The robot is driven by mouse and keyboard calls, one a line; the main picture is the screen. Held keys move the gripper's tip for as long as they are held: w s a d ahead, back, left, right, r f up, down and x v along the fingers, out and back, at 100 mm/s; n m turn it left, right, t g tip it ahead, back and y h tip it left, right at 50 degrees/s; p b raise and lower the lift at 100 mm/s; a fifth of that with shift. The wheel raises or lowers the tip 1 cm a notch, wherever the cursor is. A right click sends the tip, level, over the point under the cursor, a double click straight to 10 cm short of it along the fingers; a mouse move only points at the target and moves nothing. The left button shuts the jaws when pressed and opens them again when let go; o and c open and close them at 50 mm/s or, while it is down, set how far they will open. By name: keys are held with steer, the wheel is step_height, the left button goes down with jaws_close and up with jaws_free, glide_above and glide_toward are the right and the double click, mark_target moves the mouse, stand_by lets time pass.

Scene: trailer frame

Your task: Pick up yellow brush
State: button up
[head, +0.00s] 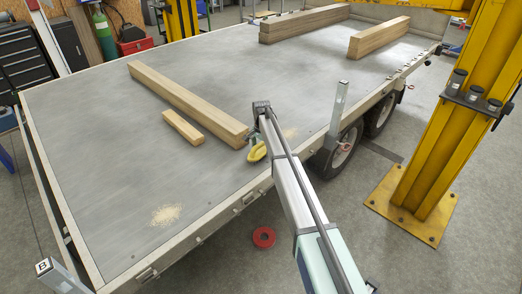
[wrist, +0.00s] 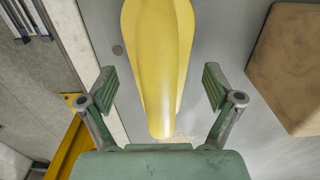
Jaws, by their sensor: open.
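The yellow brush (head: 257,153) lies on the grey trailer bed near its side edge, close to the end of a long wooden beam. In the wrist view the brush (wrist: 157,55) is a smooth yellow shape narrowing toward my palm; its far end is cut off by the frame. My gripper (wrist: 158,88) is open, with one green-padded finger on each side of the brush and gaps on both sides. I see no contact. In the head view my arm partly hides the gripper beside the brush.
The long beam (head: 185,103) and a short wood block (head: 183,128) lie left of the brush. A metal stake (head: 338,108) stands on the trailer edge to the right. Sawdust (head: 166,214) lies on the open bed at front left. A yellow lift post (head: 445,130) stands right.

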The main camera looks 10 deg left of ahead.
steer(key=shift+f, duration=0.1)
steer(key=c, duration=1.3)
step_height(320, 180, up, 20)
steer(key=b, duration=0.3)
steer(key=shift+b, duration=0.3)
